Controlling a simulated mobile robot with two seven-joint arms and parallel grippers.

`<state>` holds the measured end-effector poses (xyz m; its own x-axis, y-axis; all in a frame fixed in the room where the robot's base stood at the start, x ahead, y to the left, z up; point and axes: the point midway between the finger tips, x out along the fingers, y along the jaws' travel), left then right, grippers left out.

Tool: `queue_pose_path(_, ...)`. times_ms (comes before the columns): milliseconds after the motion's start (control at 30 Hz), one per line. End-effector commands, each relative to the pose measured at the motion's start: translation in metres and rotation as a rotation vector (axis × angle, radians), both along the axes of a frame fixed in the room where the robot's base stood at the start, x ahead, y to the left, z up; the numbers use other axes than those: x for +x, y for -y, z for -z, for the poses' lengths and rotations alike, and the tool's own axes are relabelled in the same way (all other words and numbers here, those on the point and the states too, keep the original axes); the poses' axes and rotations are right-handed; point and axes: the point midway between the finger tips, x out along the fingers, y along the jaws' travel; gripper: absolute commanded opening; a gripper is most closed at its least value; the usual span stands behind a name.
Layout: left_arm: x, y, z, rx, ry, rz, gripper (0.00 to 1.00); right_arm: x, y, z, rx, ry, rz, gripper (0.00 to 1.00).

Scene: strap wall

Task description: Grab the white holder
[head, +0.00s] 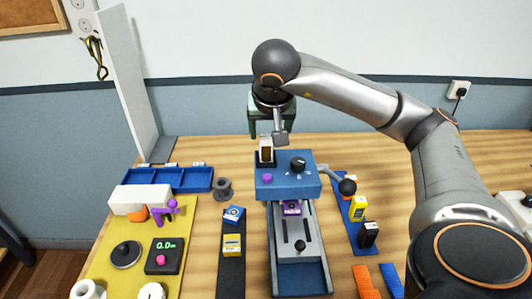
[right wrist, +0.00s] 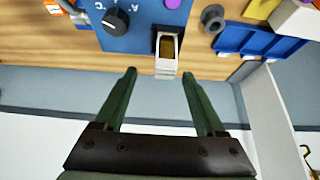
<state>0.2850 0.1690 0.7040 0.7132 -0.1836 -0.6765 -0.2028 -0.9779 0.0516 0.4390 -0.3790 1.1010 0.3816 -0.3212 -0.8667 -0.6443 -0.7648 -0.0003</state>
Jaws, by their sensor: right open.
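The white holder (head: 266,150) stands upright in a black slot at the back left of the blue machine (head: 286,181). It also shows in the right wrist view (right wrist: 166,66), pale with a brownish inside. My right gripper (head: 273,127) is above and behind the holder. In the right wrist view its two green fingers (right wrist: 158,76) are wide apart, with nothing gripped. The holder appears between and just beyond the fingertips; I cannot tell the exact gap. My left gripper is not in view.
A black knob (head: 298,164) is right of the holder, and a ball-ended lever (head: 347,186) sticks out at the machine's right. Blue bins (head: 170,180), a grey spool (head: 223,187) and a white box (head: 140,200) are to the left. A wall is behind the table.

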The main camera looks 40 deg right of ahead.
Motion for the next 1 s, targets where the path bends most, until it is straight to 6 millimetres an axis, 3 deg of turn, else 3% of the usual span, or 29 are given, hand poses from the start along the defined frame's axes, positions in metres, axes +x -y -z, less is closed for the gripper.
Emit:
queue_pose_path(300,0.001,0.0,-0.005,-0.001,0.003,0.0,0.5,0.016,0.005,0.04,-0.001,-0.003,0.001,0.72)
queue_pose_path(633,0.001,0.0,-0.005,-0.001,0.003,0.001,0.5,0.019,0.007,0.047,-0.001,-0.001,0.0,0.72)
queue_pose_path(1000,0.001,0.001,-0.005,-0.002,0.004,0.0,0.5,0.019,0.007,0.047,-0.001,-0.001,0.0,0.31)
